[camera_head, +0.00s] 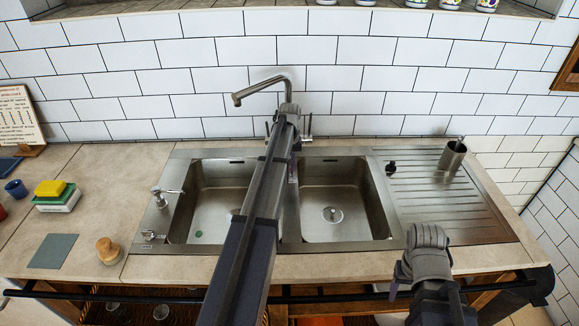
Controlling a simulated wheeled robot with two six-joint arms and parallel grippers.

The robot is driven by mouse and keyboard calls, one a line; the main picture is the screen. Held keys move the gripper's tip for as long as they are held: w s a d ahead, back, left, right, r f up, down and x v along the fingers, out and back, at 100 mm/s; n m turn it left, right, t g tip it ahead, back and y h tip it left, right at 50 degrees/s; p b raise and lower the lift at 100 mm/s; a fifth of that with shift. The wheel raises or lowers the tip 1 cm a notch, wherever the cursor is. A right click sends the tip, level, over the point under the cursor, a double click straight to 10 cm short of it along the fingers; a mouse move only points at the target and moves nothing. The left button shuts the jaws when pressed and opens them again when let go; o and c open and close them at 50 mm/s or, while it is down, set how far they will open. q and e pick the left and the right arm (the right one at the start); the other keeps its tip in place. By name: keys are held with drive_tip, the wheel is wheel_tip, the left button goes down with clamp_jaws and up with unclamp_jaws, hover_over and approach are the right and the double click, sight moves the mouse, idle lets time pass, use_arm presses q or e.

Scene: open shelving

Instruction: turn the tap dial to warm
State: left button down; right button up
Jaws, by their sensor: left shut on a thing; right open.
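The metal tap (262,86) stands behind the sink, its spout bent over to the left. Its base and dial are mostly hidden behind my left arm; a slim upright part (308,125) shows just to the right. My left gripper (289,118) reaches up the middle to the tap's base and is shut on the dial there, though its fingertips are hard to make out. I cannot tell the dial's setting. My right gripper (394,290) is folded down near the counter's front edge, open and away from the tap; little of it shows.
The steel sink has a left basin (215,190) and a right basin (335,195). A metal cup (452,157) stands on the ribbed drainboard (430,195). A soap dispenser (160,196), a yellow sponge (50,188) and a round wooden brush (108,250) are at left. White tiles rise behind.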

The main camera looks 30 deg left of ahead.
idle(0.3)
use_arm(q)
drive_tip(key=c, duration=0.9)
unclamp_jaws()
drive_tip(key=shift+r, duration=0.15)
wheel_tip(320, 180, up, 8)
drive_tip(key=p, duration=0.8)
drive_tip(key=shift+f, duration=0.2)
drive_tip(key=shift+d, duration=0.1)
